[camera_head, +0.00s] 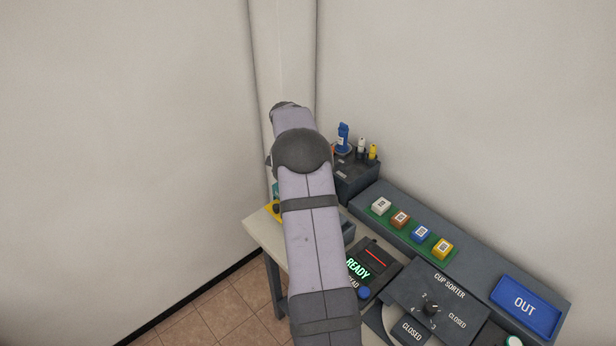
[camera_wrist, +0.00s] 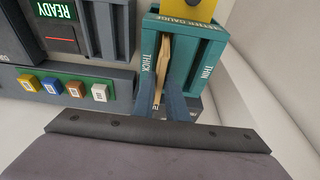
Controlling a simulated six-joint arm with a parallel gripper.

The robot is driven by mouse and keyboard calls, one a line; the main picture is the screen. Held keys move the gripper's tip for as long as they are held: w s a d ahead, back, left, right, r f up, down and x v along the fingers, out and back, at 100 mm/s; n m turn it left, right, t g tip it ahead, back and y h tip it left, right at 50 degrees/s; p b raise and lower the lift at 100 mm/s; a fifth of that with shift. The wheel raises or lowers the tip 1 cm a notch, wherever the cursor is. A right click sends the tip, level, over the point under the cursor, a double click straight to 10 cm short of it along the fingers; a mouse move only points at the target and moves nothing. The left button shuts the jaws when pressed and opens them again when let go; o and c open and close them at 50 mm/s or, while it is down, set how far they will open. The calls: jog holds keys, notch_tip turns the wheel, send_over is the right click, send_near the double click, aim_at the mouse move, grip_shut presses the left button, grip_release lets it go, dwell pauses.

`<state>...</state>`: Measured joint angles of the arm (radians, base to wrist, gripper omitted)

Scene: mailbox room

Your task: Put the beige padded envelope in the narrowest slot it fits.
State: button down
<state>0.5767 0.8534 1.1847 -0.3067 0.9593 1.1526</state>
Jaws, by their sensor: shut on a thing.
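The beige padded envelope (camera_wrist: 164,52) shows in the wrist view as a narrow upright edge. My gripper (camera_wrist: 163,84) is shut on it, with one dark blue finger on each side. The envelope is at the teal letter gauge (camera_wrist: 205,48), close to the wall marked THICK; the wall marked THIN is to the right. It looks at least partly within the gauge's opening, but I cannot tell how deep it goes. In the head view my arm hides my gripper and the envelope, and only a sliver of the teal gauge (camera_head: 276,188) shows.
A yellow piece (camera_wrist: 200,8) stands at the gauge's far end. Colored cubes (camera_wrist: 62,88) sit on a green strip beside it.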

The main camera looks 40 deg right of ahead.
jog(key=shift+f, duration=0.15)
jog(key=c, duration=1.4)
grip_release()
jog(key=shift+c, duration=0.2)
jog(key=shift+r+p, duration=1.95)
jog(key=shift+r, duration=1.1)
